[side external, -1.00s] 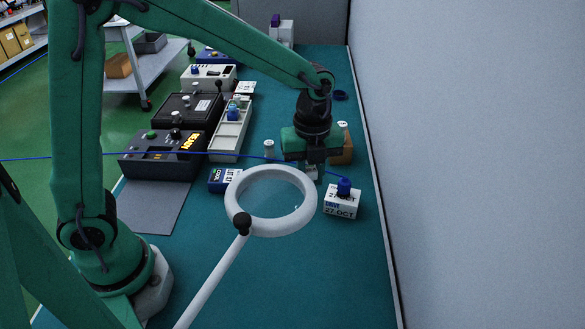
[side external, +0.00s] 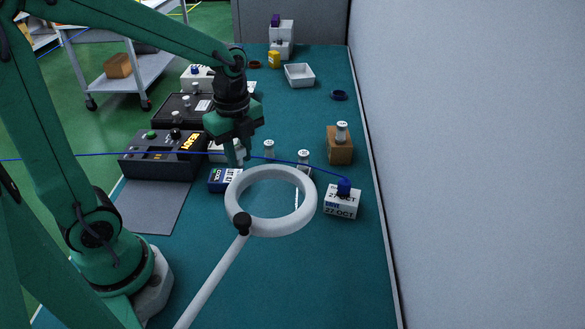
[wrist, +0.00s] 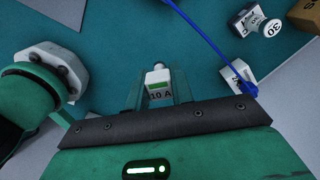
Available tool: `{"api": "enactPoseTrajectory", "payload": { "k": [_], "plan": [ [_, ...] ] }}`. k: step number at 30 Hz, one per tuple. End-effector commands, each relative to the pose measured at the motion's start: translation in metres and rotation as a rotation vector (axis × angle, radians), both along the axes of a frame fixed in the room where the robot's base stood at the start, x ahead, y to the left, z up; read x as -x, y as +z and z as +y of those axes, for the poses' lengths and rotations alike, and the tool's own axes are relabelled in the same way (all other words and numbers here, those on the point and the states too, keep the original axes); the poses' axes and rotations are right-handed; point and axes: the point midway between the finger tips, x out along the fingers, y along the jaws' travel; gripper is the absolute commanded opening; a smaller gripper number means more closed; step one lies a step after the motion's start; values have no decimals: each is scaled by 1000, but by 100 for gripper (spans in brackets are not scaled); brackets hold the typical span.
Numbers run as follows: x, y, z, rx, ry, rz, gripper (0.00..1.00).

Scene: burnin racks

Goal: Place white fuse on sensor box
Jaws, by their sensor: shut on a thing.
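My gripper (side external: 238,162) is low over the left part of the mat, behind the blue-and-white box (side external: 224,180). In the side view the held fuse is hard to make out. A white box (side external: 342,203) marked "27 OCT", with a blue piece on top, stands at the right. A brown box (side external: 338,152) behind it carries a white-capped fuse (side external: 341,132). No label reads as sensor box, so I cannot tell which one it is.
A white magnifier ring (side external: 308,203) stands in front of my gripper. Two small fuses (side external: 269,149) (side external: 303,158) stand on the mat. A dark device with an orange display (side external: 190,141) is at the left. A blue cable (side external: 80,157) crosses the view.

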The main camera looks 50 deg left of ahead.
Motion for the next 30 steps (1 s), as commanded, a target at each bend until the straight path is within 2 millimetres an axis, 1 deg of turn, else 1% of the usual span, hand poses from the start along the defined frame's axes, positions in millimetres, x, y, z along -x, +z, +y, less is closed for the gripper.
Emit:
{"api": "enactPoseTrajectory", "payload": {
  "k": [5, 8, 21, 25, 30],
  "plan": [
    [-2, -9, 14, 0, 3, 2, 1],
    [-4, -16, 27, 0, 5, 2, 1],
    [-13, -57, 93, 1, 4, 3, 1],
    [-16, -65, 106, 1, 2, 1, 1],
    [-18, -69, 113, 0, -1, -1, 1]
  ]
}}
